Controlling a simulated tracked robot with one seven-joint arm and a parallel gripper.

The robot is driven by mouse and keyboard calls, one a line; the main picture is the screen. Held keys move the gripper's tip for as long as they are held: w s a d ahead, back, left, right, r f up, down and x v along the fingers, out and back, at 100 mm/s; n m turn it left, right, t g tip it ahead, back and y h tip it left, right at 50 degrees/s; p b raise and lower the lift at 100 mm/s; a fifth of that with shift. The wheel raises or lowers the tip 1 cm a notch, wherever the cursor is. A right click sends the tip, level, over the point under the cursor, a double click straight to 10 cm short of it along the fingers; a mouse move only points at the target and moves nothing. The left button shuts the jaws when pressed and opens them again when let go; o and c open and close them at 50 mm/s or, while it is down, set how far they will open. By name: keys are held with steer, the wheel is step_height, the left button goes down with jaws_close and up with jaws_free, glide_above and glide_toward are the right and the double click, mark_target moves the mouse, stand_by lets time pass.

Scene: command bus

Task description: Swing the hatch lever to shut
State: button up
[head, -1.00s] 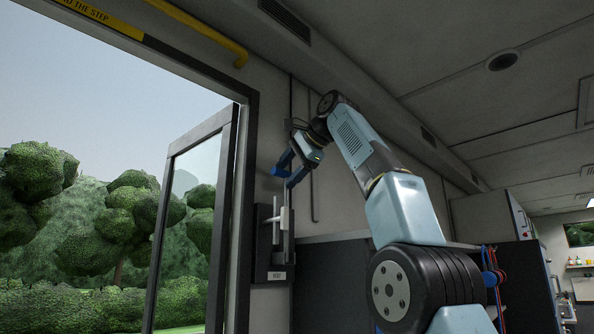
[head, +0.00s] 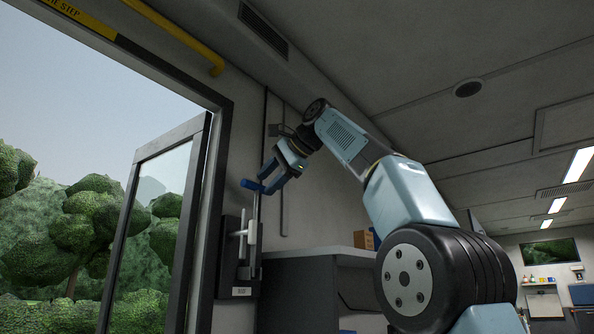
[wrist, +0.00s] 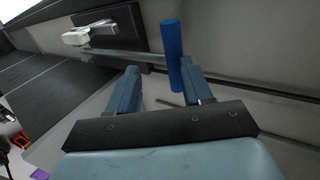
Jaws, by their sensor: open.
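The hatch lever is a grey metal rod (head: 255,212) standing roughly upright from a black wall plate (head: 230,262), with a blue grip (head: 250,185) across its top end. In the wrist view the blue grip (wrist: 172,45) stands near the right finger, its near end showing between the two fingers. The rod (wrist: 125,57) runs from the grip toward the black plate (wrist: 130,25). My gripper (head: 268,182) is at the grip with its fingers spread, and also shows in the wrist view (wrist: 160,75). I cannot tell whether a finger touches the grip.
A white handle-like part (head: 252,236) is on the plate beside the rod. An open glazed door (head: 155,220) and its dark frame are to the left. A grey counter (head: 318,252) with a cardboard box (head: 364,240) is to the right. A yellow rail (head: 178,32) runs overhead.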

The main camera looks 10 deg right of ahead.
steer(key=s+d, duration=0.6)
steer(key=shift+s, duration=0.35)
steer(key=shift+d+r, duration=0.1)
stand_by(0.4)
steer(key=s+d+f+n+g+h, duration=0.1)
steer(key=s+f, duration=0.6)
steer(key=f, duration=1.1)
steer(key=s+d+f+n+g+h, duration=0.1)
steer(key=s+d+f+n+h, duration=0.3)
steer(key=f, duration=1.5)
steer(key=s+d+f+n+g+h, duration=0.1)
steer(key=s+d+f+n+h, duration=0.2)
steer(key=s+d+f, duration=0.5)
step_height(320, 180, down, 11)
steer(key=s+n, duration=0.1)
steer(key=s, duration=0.2)
steer(key=shift+d, duration=0.4)
